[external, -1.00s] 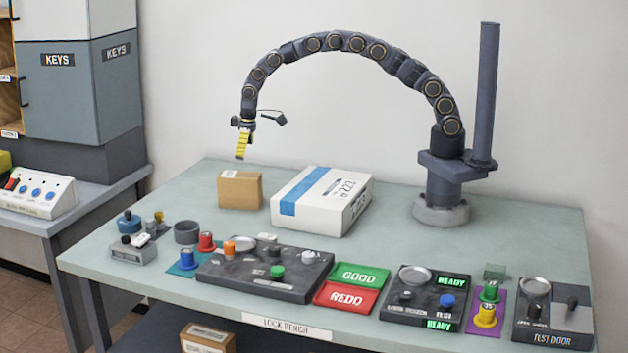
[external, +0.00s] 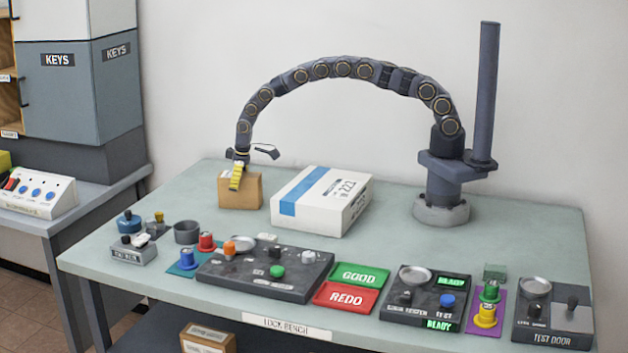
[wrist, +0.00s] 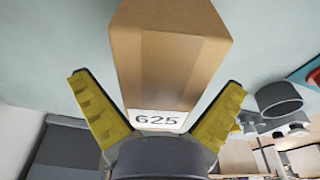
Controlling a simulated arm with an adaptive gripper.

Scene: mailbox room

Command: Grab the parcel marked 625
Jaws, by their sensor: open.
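The parcel marked 625 is a small brown box (external: 246,192) near the back left of the bench. In the wrist view the parcel (wrist: 168,60) fills the upper middle, and its white label reading 625 faces the camera. My gripper (external: 236,178) is at the box's upper left in the external view, overlapping it there. In the wrist view its two yellow fingers (wrist: 160,108) are spread wide, one on each side of the parcel's labelled end. I see no grip on the box; whether a finger touches it I cannot tell.
A larger white parcel (external: 335,213) with a blue stripe, marked 222, lies to the right of the brown box. Control panels, a grey cup (external: 187,232) and green and red trays (external: 350,287) stand along the front. Another brown box (external: 207,340) sits below the bench.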

